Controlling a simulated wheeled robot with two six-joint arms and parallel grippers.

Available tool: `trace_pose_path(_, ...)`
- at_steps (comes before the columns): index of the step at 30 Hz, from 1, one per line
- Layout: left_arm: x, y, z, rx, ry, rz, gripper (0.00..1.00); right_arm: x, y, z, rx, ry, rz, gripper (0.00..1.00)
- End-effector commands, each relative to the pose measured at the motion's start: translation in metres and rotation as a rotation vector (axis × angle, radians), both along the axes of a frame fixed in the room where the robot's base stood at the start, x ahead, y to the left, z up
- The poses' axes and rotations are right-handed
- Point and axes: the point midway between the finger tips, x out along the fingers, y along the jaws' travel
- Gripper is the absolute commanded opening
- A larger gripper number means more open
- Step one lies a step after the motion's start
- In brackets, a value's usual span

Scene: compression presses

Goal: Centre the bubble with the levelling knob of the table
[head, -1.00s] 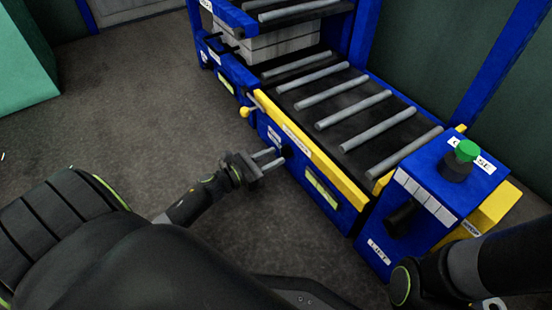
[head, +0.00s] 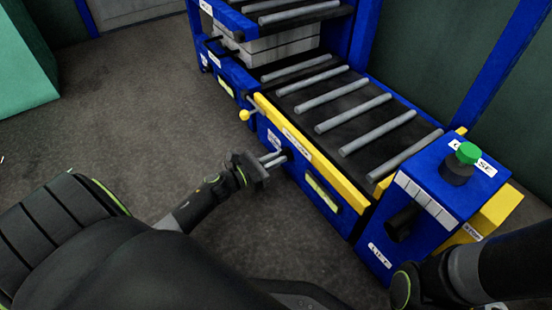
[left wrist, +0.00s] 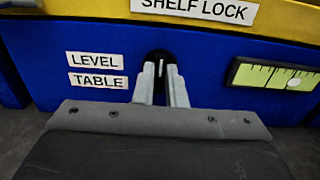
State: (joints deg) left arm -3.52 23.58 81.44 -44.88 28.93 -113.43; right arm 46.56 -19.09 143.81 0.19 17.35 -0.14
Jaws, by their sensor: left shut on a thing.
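The black levelling knob (left wrist: 159,56) sits on the blue front of the press table, right of the LEVEL TABLE labels (left wrist: 97,70). My left gripper is shut on the knob; its pale fingers show in the left wrist view (left wrist: 161,72) and the head view (head: 281,156), and hide part of the knob. The yellow-green level vial (left wrist: 262,76) is right of the knob, and in the head view (head: 322,193). Its pale bubble (left wrist: 293,83) lies towards the right part of the vial; the vial's far right end is near the picture edge. My right gripper is not in view.
A yellow SHELF LOCK bar (head: 320,155) runs above the knob, with a yellow-knobbed lever (head: 244,114) at its left. A blue control box (head: 440,200) with a green button (head: 467,152) stands at the right. The floor left of the press is clear.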

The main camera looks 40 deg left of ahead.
Motion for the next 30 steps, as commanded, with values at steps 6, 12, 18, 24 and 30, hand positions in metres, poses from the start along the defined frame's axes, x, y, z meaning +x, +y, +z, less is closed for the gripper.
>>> trace_pose_path(6, 0.000, 0.000, 0.001, -0.060, 0.024, -0.001, 0.00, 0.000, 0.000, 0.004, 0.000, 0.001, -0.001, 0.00)
trace_pose_path(12, 0.000, 0.001, 0.002, -0.182, 0.075, 0.000, 0.00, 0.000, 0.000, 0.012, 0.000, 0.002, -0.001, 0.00)
trace_pose_path(18, 0.000, 0.001, 0.002, -0.351, 0.145, 0.000, 0.00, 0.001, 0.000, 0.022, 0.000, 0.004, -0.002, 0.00)
trace_pose_path(24, 0.001, 0.002, 0.002, -0.528, 0.220, 0.000, 0.00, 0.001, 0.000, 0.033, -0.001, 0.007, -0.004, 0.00)
trace_pose_path(30, 0.001, 0.003, 0.001, -0.703, 0.291, 0.000, 0.00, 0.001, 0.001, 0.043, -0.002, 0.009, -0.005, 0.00)
